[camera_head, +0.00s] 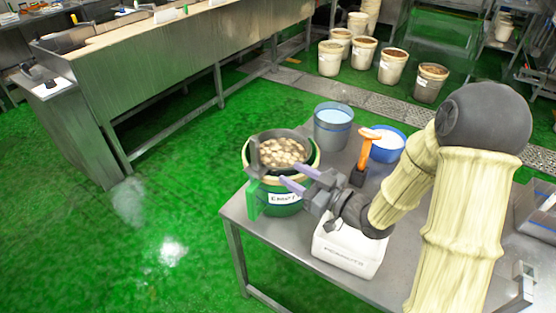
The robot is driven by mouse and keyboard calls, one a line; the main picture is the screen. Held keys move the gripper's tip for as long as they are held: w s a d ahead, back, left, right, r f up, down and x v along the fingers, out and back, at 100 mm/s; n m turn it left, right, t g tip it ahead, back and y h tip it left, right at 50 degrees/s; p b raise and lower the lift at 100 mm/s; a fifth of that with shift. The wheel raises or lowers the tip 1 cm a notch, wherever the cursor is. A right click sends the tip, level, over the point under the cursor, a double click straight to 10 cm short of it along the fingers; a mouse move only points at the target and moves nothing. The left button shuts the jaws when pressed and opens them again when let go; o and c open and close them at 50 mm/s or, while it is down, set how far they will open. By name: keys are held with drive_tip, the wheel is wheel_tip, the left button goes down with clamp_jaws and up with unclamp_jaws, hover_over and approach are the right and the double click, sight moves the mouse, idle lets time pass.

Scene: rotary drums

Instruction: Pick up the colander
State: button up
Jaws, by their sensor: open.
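The colander (254,156) appears as a dark grey round vessel with a raised piece on its left side. It holds pale pieces in brownish liquid and sits in the mouth of a green bucket (284,198) with a cream rim and a white label. The bucket stands at the table's left corner. My gripper (293,176) has purple fingertips, spread apart with nothing between them. It is at the front right of the colander, near the bucket's rim. Whether a fingertip touches the rim I cannot tell.
A grey bucket (332,133) of pale liquid stands behind. Beside it are a blue-rimmed white bucket (387,147) and an upright orange-handled tool (364,152). A white container (347,256) lies under my wrist. The metal table (240,211) ends just left of the green bucket.

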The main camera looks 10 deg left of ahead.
sight(259, 154)
drive_tip(key=p+x, duration=0.2)
drive_tip(key=x, duration=0.6)
drive_tip(key=shift+w+a+r, duration=0.1)
drive_tip(key=shift+w+a, duration=0.05)
drive_tip(key=shift+a, duration=0.1)
drive_tip(key=shift+w+a, duration=0.1)
drive_tip(key=shift+a, duration=0.1)
drive_tip(key=x, duration=0.1)
drive_tip(key=p+x, duration=0.1)
drive_tip(key=x, duration=0.1)
drive_tip(key=p+x, duration=0.1)
drive_tip(key=x, duration=0.1)
drive_tip(key=shift+w+f, duration=0.3)
drive_tip(key=shift+c, duration=0.2)
clamp_jaws()
idle(0.8)
